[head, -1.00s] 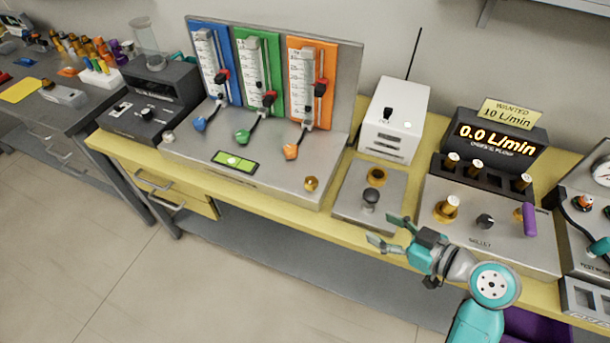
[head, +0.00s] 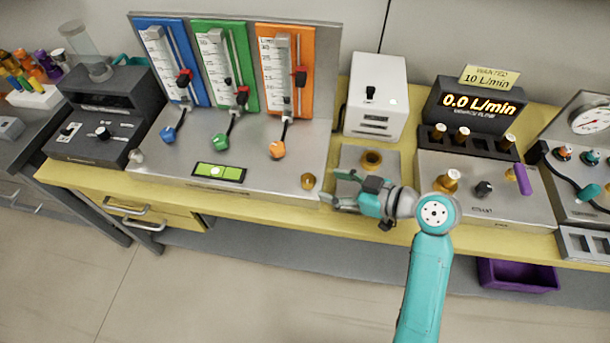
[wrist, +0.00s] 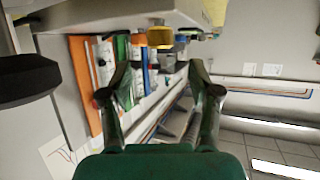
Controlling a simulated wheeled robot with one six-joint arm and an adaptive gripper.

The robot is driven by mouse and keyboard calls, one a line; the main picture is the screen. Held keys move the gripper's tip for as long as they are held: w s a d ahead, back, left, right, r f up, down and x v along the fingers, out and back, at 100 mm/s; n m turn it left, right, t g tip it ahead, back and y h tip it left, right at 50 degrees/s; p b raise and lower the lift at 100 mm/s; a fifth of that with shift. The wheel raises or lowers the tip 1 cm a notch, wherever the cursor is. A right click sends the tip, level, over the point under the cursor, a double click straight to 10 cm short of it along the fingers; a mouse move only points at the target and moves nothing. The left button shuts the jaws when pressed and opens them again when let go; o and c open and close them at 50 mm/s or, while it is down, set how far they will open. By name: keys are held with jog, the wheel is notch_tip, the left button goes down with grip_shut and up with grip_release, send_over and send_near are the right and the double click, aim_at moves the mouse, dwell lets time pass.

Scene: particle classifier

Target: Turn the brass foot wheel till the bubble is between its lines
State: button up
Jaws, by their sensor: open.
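The brass foot wheel (head: 308,181) sits at the front right corner of the grey flowmeter panel. In the wrist view a brass wheel (wrist: 160,37) shows above the gap between my fingers. My gripper (head: 341,189) is open and empty, just to the right of the wheel and apart from it, its fingers pointing left. Both fingers show in the wrist view (wrist: 158,85) with a wide gap. The green level (head: 232,174) lies at the panel's front; its pale bubble (head: 216,171) is near the middle, slightly left. The lines are too small to judge against.
Blue, green and orange flowmeters (head: 285,75) stand behind, with coloured knobs in front. A white box (head: 375,95) and a metal plate with a brass ring (head: 372,160) stand right of the panel. A display box (head: 475,112) reads 0.0 L/min. Floor in front is clear.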

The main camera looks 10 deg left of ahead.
aim_at(312, 180)
jog(key=x, duration=0.8)
jog(key=c, duration=1.2)
